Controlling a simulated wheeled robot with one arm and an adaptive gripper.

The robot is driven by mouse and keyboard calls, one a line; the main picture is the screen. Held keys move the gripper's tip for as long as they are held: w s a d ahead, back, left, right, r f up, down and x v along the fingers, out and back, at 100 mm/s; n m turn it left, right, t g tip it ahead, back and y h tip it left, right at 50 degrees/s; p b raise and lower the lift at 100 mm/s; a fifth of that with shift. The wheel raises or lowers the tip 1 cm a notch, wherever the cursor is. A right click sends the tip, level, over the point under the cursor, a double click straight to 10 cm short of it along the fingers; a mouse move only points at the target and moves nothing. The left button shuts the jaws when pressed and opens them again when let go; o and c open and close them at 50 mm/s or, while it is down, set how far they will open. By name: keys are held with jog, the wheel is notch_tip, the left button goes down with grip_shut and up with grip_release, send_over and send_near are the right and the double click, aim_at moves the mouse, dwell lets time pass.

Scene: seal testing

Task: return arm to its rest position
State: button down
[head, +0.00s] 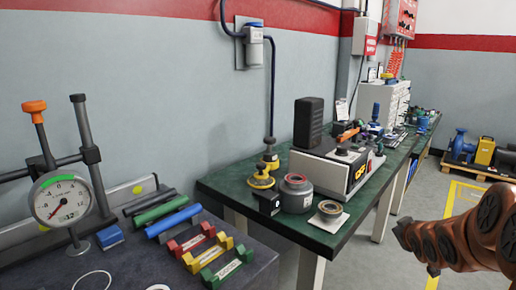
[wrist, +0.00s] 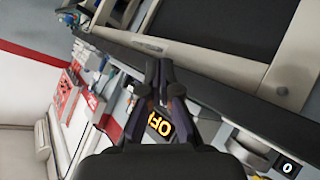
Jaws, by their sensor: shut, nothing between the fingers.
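My gripper (wrist: 159,68) shows in the wrist view with its dark fingers together and nothing between them. Behind the fingers is an orange-lettered display (wrist: 160,124), seen tilted. In the head view my brown arm (head: 465,235) reaches in from the right edge, in front of the floor and to the right of the green-topped bench (head: 240,189). It appears clear of the bench. I cannot make out the fingers in the head view.
The bench holds a white machine with a display (head: 355,172), a grey cylinder (head: 296,196) and a ring on a white pad (head: 330,211). At left are a dial gauge (head: 62,201) and coloured blocks (head: 228,262). A pallet with a blue pump (head: 460,147) stands at far right.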

jog(key=s+a+f+m+g+y, duration=0.15)
jog(key=s+a+g, duration=0.45)
jog(key=s, duration=0.7)
jog(key=s+a+f+m+g, duration=0.1)
jog(key=s+a+f+g, duration=0.15)
jog(key=s+a, duration=0.8)
jog(key=s+a+f+m+g+y, duration=0.15)
jog(key=s+a+g, duration=0.35)
jog(key=s, duration=1)
notch_tip(320, 180, up, 26)
jog(key=s+p, duration=0.2)
jog(key=p, duration=2.1)
jog(key=shift+s+a+f, duration=0.15)
jog(key=shift+s+a, duration=0.05)
jog(key=shift+s, duration=0.1)
jog(key=shift+t, duration=0.25)
